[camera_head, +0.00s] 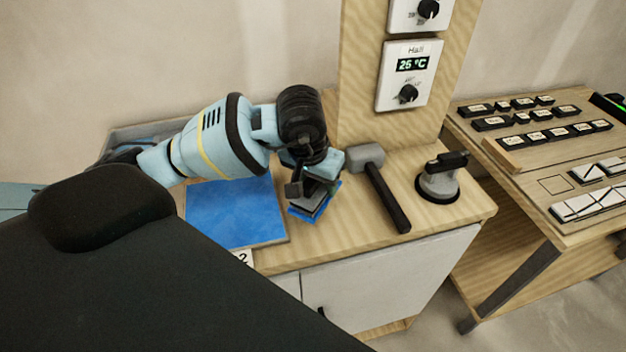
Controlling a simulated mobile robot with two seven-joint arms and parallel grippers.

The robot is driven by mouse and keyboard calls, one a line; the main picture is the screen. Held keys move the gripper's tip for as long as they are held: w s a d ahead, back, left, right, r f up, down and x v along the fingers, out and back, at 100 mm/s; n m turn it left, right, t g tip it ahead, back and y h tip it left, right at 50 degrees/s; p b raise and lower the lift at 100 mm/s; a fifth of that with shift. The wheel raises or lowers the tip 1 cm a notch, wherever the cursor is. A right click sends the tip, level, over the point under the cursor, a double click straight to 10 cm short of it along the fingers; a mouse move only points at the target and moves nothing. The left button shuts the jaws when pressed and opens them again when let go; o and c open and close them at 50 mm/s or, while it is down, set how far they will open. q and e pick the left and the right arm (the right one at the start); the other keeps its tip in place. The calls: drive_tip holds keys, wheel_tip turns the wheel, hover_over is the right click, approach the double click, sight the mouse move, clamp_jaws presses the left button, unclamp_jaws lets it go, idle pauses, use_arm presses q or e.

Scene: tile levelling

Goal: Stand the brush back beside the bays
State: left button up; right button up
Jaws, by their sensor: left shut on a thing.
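My left gripper (314,188) reaches in from the left over the wooden bench top. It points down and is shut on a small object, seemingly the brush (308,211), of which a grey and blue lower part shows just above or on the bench. The fingers hide most of it, and I cannot tell whether it touches the wood. A wide blue bay (236,212) lies just left of the gripper, with a label ending in 2 at its front edge. My right gripper is not in view.
A grey-headed mallet (386,190) lies close to the gripper's right. A suction lifter (438,182) stands further right. A wooden post (365,115) with thermostats rises behind. A grey tray (125,135) is behind the arm. Another table (540,155) holds labelled blocks and white tiles.

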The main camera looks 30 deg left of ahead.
use_arm(q)
drive_tip(key=shift+w+a+f, duration=0.15)
drive_tip(key=shift+w+a, duration=1.2)
drive_tip(key=shift+w, duration=0.1)
wheel_tip(320, 180, down, 3)
drive_tip(key=shift+f+p, duration=0.1)
drive_tip(key=shift+p, duration=0.25)
drive_tip(key=shift+f, duration=0.15)
drive_tip(key=shift+f, duration=0.15)
drive_tip(key=o, duration=1)
